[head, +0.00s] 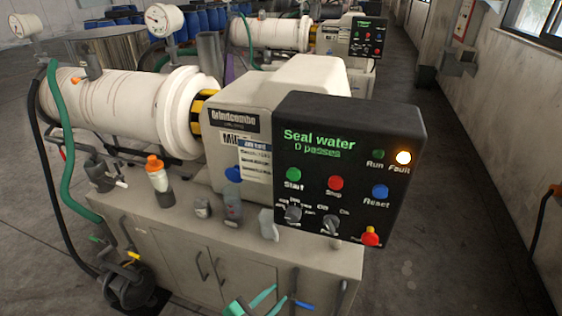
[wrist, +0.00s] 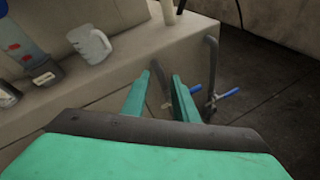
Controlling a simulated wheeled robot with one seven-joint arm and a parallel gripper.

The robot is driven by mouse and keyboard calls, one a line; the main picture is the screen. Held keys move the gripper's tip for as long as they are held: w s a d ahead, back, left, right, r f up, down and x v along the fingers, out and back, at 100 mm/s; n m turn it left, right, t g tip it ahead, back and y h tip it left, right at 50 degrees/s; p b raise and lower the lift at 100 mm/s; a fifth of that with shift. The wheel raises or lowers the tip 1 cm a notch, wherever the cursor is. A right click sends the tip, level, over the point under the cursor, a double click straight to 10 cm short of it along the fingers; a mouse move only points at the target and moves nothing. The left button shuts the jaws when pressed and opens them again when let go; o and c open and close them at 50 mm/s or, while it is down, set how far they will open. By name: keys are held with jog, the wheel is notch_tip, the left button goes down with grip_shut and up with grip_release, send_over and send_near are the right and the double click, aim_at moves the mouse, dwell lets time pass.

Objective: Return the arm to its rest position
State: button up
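My gripper (head: 262,301) shows at the bottom edge of the head view, with green fingers in front of the mill's cabinet (head: 180,244). In the wrist view my gripper (wrist: 163,78) has its two green fingers apart with nothing held between them. The fingers point toward the cabinet front and a grey pipe (wrist: 211,62). A blue-handled valve (wrist: 229,94) is just right of the fingers; I cannot tell how close it is. Most of my arm is out of view.
The control panel (head: 348,172) reads "Seal water 0 passes", with the Fault lamp (head: 403,157) lit. The floor to the right (head: 455,235) is clear.

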jog(key=s+d+f+m+t+y, duration=0.15)
jog(key=s+f+m+y, duration=0.25)
jog(key=s, duration=0.4)
jog(key=s+d+f+m+y, duration=0.3)
jog(key=s+f+m, duration=0.15)
jog(key=s, duration=0.25)
jog(key=s+a+r+m+t, duration=0.1)
jog(key=s+r+m, duration=0.5)
jog(key=s+m, duration=0.2)
jog(key=s+a+r+m+t+y, duration=0.1)
jog(key=s+r+m, duration=0.4)
jog(key=s+m, duration=0.2)
jog(key=shift+s+a+r+m+t, duration=0.25)
jog(key=shift+s+r+m+t, duration=0.1)
jog(key=shift+s, duration=0.5)
jog(key=shift+o, duration=0.5)
